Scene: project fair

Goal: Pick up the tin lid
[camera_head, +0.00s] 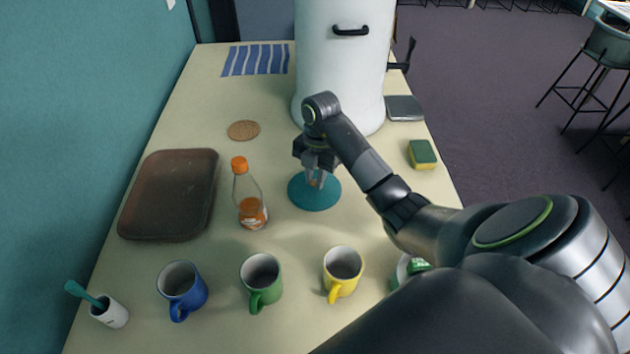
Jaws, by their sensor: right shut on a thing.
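The tin lid (312,199) is a round teal disc near the middle of the table, right of the orange-capped bottle. My right gripper (316,181) points down over the lid's centre and is shut on its small knob, which the fingers mostly hide. The lid looks level; I cannot tell whether it touches the table. My left gripper is not in view.
A bottle (247,196) stands close left of the lid. Blue (183,287), green (262,280) and yellow (342,272) mugs stand in front. A brown tray (168,195) lies left, a sponge (422,154) right, and a large white container (345,75) behind.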

